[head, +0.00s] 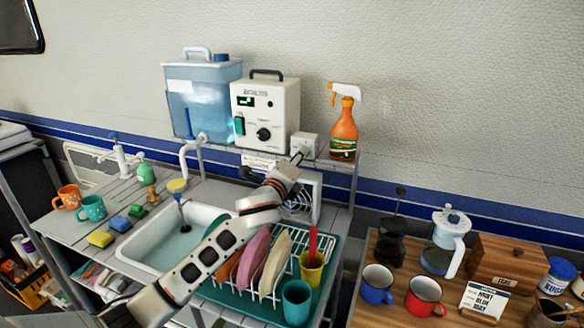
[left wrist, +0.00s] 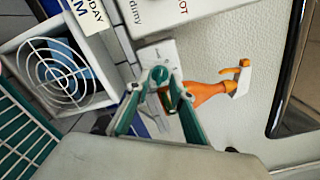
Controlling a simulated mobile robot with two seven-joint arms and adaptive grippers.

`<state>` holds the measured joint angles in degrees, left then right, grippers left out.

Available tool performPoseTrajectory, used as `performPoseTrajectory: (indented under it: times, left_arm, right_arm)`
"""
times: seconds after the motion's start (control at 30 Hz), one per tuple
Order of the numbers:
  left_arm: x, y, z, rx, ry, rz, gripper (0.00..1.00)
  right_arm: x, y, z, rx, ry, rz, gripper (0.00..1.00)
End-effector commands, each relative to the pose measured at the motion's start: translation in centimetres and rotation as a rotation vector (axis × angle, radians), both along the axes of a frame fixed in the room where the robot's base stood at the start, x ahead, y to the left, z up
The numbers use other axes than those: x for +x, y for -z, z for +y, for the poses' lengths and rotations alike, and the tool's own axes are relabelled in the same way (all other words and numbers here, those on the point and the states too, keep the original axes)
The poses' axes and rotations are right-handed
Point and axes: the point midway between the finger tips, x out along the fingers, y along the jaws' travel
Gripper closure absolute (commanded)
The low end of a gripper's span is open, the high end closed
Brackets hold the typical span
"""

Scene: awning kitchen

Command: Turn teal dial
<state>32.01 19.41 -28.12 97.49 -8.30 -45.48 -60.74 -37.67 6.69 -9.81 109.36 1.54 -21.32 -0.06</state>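The teal dial (left wrist: 158,75) is a round knob on the face of a small white box (left wrist: 165,53) in the left wrist view. The same box stands on the shelf in the head view (head: 304,144), where my gripper covers part of its front and the dial cannot be made out. My left gripper (left wrist: 159,92) is open, with its fingertips either side of the dial from this viewpoint; I cannot tell whether they touch it. In the head view the left gripper (head: 299,156) is just below the box. My right gripper is not in view.
A white machine (head: 265,112) with a black knob and a water tank (head: 202,95) stand left of the box. An orange spray bottle (head: 344,125) stands close on its right. A fan (left wrist: 60,72) is below. The dish rack (head: 262,285) lies under my arm.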

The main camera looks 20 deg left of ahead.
Motion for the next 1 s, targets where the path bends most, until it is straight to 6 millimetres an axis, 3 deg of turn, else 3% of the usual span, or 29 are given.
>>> performPoseTrajectory:
  times: [0.53,0.7,1.0]
  left_arm:
    - [-9.5,0.1,0.3,-0.001,0.001,0.001,0.78]
    - [-10.9,0.0,0.4,0.0,0.0,0.001,0.78]
    - [-11.2,0.0,0.4,-0.001,0.0,0.0,0.78]
  right_arm:
    - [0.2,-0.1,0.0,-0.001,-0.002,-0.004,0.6]
    - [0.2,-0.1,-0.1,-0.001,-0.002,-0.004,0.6]
    - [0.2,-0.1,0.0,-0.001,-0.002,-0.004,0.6]
